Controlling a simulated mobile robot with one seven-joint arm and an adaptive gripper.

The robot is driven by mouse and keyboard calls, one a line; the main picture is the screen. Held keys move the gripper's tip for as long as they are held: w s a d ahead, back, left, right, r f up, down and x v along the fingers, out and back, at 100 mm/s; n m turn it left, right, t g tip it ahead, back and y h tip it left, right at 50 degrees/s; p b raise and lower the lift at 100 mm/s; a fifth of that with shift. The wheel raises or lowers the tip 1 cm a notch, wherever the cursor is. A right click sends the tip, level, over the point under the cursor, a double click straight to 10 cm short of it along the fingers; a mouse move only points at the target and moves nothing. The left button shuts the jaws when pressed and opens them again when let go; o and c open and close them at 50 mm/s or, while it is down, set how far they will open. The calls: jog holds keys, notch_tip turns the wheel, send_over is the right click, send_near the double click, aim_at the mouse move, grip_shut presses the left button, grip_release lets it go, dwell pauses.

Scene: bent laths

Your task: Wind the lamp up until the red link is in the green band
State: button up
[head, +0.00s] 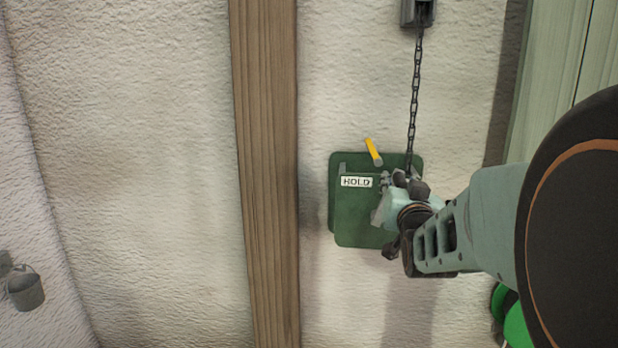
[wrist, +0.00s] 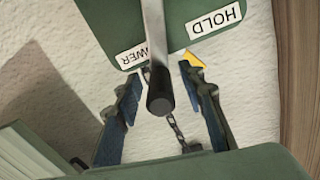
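The green winch plate (head: 350,225) is on the pale wall, with a HOLD label (head: 356,182) and a yellow lever (head: 373,152) at its top. A dark chain (head: 414,95) runs from the plate up to a grey fitting (head: 417,12). My gripper (head: 388,190) is in front of the plate's right part. In the wrist view, my gripper (wrist: 163,75) is open, its fingers apart on either side of a grey bar with a dark round end (wrist: 160,100), probably the crank handle. The other label (wrist: 157,52) is partly hidden behind the bar. I see no lamp, red link or green band.
A wooden post (head: 266,170) stands left of the plate. Pale green boards (head: 570,60) are at the upper right. Green rounded objects (head: 515,325) show partly behind my arm at the lower right. A small grey bucket (head: 25,290) is at the far left.

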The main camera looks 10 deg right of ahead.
grip_shut()
jog(key=shift+f, duration=0.1)
dwell(0.4)
